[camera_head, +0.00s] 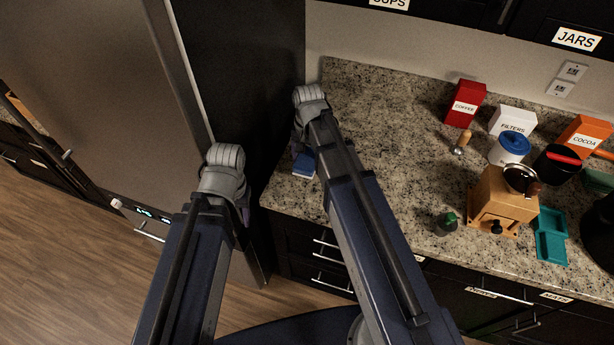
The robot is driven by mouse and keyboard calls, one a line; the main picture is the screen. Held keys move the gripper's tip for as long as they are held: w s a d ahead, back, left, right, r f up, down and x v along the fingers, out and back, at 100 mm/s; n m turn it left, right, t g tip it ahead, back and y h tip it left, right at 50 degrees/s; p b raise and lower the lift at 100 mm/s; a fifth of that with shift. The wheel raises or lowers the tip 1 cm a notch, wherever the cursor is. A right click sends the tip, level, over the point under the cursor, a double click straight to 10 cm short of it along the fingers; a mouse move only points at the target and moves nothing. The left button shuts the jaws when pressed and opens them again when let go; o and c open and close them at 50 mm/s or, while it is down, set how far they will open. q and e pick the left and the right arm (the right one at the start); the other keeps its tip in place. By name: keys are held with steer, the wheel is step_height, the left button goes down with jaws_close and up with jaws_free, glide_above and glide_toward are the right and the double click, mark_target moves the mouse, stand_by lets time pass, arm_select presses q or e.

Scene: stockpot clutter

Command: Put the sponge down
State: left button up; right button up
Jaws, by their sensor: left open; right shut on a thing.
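A small blue sponge (303,165) with a pale edge shows at the left end of the granite counter, just below my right wrist. My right gripper (298,148) is shut on the sponge; its fingers are mostly hidden behind my own wrist and arm. The sponge is at or very near the counter top; I cannot tell whether it touches. My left gripper (243,212) is open, left of the counter, in front of the fridge side, and largely hidden by its own wrist.
The granite counter (400,120) is clear around my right arm. To the right stand a red coffee box (466,104), a filters box (512,121), a cocoa box (584,136), a wooden grinder (502,203), a teal tray (551,236) and a green-topped item (447,222).

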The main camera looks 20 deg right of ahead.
mark_target(308, 158)
steer(key=shift+f+b, duration=2.1)
steer(key=shift+f, duration=0.6)
steer(key=shift+f, duration=0.2)
steer(key=o, duration=1.1)
steer(key=shift+r, duration=0.15)
step_height(308, 158, up, 12)
steer(key=p, duration=1.2)
steer(key=shift+r, duration=0.1)
steer(key=s+a+n, duration=0.3)
steer(key=s, duration=0.1)
steer(key=s+a+n, duration=0.4)
steer(key=s, duration=0.1)
steer(key=s+a+n+h, duration=0.1)
steer(key=s+a+n, duration=0.2)
steer(key=s, duration=0.2)
steer(key=shift+s+a+n, duration=0.15)
steer(key=shift+a+n, duration=0.1)
steer(key=shift+n, duration=0.05)
